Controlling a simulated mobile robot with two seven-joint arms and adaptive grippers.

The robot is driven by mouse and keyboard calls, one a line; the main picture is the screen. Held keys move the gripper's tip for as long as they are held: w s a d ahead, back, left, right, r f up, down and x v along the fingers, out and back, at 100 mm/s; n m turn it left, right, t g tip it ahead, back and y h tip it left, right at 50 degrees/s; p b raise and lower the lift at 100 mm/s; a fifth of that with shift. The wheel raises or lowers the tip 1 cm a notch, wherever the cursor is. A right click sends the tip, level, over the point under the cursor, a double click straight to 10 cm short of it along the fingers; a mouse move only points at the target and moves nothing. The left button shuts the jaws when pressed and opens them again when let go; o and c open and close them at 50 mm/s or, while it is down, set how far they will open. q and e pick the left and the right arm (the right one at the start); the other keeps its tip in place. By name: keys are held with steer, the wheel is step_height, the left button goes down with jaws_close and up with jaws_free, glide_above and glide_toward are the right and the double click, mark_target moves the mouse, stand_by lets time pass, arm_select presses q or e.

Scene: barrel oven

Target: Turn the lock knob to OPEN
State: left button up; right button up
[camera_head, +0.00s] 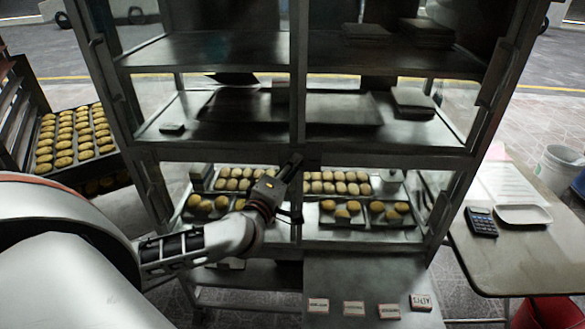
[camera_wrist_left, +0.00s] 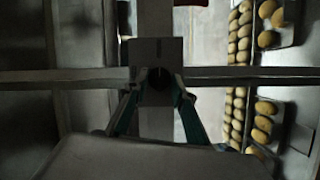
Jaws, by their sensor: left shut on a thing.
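The lock knob (camera_wrist_left: 159,84) is a small dark round shape on a pale square plate (camera_wrist_left: 154,50), where the cabinet's centre post meets a crossbar. In the left wrist view, the two fingers of my left gripper (camera_wrist_left: 159,90) reach to either side of it and are shut on it. In the head view, my left gripper (camera_head: 296,162) is at the centre post, at the height of the lower compartment's top bar. It hides the knob there. No OPEN marking is readable. My right gripper is not in view.
The glass-sided cabinet (camera_head: 297,60) has trays of bread rolls (camera_head: 337,183) in its lower compartment. A rack of rolls (camera_head: 75,140) stands at left. A table (camera_head: 520,255) with a calculator (camera_head: 481,222) and white tray (camera_head: 523,214) is at right. Small labels (camera_head: 354,309) lie in front.

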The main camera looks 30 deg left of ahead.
arm_select(q)
steer(key=o, duration=1.1)
steer(key=s, duration=0.4)
steer(key=s+d, duration=0.1)
steer(key=s, duration=0.3)
steer(key=s+d, duration=0.1)
steer(key=s, duration=0.2)
steer(key=shift+s, duration=0.4)
